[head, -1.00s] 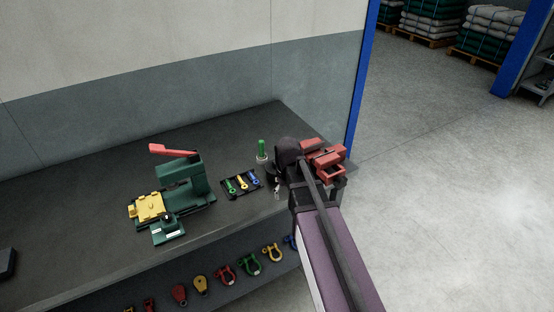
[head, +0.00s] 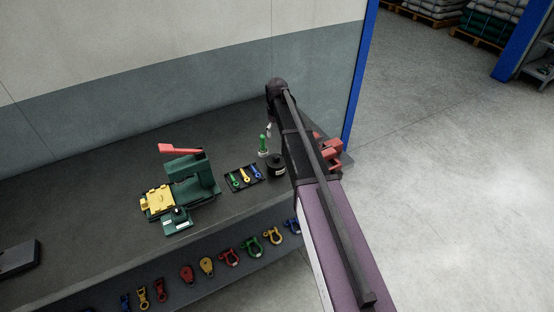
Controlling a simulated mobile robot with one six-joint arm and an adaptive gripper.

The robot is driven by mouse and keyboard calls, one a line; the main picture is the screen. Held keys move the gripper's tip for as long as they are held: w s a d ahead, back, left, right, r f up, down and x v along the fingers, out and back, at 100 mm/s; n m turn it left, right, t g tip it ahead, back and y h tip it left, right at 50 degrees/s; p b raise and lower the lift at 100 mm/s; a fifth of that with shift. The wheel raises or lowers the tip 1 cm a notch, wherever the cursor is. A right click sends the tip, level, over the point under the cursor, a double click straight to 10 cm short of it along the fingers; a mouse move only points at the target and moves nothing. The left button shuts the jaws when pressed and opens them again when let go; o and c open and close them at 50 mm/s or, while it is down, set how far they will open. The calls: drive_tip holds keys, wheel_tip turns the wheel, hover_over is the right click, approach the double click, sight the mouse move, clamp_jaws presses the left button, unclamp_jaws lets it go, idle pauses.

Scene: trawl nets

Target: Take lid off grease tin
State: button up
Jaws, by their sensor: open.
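A small dark round tin (head: 277,167) with a pale label stands on the workbench, left of my arm. I take it to be the grease tin; its top is dark, and I cannot make out the lid's edge. My gripper (head: 268,130) points down above the bench, behind and above the tin and apart from it. It is open, small in view and partly hidden by my arm. I see nothing held in it.
A green-capped bottle (head: 263,147) stands close behind the tin. A black tray (head: 258,183) with coloured tools lies left of it. A red vise (head: 331,152) is partly behind my arm. A green press (head: 190,178) stands further left on the workbench (head: 80,215).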

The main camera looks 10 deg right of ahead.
sight(276, 156)
wheel_tip(276, 156, down, 9)
drive_tip(key=b, duration=0.8)
drive_tip(key=shift+r+b, duration=0.2)
drive_tip(key=shift+b, duration=0.1)
drive_tip(key=shift+f, duration=0.1)
idle(0.4)
drive_tip(key=shift+a+f+b, duration=0.1)
drive_tip(key=shift+f+b, duration=2.4)
drive_tip(key=shift+b, duration=0.1)
drive_tip(key=shift+s, duration=0.1)
clamp_jaws()
